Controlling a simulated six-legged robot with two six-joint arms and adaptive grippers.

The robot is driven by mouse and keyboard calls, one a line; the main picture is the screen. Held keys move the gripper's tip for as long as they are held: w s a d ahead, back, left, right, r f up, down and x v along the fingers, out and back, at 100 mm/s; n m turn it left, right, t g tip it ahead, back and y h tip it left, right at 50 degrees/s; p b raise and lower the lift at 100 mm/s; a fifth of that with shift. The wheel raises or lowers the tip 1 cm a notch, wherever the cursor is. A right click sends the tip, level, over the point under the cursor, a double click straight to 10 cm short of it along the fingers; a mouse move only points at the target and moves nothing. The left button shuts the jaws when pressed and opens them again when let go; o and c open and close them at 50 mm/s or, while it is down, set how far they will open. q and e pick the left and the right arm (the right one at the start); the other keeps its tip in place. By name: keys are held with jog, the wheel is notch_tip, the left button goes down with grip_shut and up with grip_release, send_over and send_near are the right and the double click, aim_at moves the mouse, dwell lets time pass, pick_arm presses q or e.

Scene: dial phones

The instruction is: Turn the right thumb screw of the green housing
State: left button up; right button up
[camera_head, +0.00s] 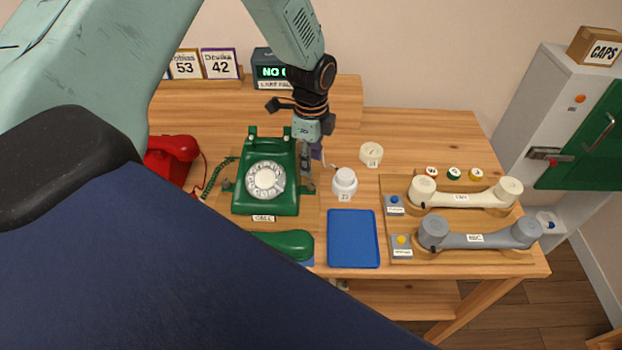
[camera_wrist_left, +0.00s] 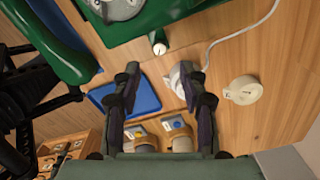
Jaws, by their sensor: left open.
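The green housing (camera_head: 262,207) is a dial phone on the table, left of centre in the head view. It also fills the top of the left wrist view (camera_wrist_left: 190,12). Its right thumb screw (camera_wrist_left: 158,44) shows there as a small pale-ended knob sticking out of the green side.
A blue tray (camera_head: 352,240) lies in front. A green handset (camera_head: 285,245) lies before the housing. White (camera_head: 465,195) and grey (camera_head: 480,235) handsets rest at right.

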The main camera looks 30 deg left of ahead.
aim_at(311, 184)
pick_arm(q)
notch_tip(311, 184, down, 8)
jog(key=shift+r, duration=0.25)
jog(key=shift+c, duration=0.4)
grip_shut()
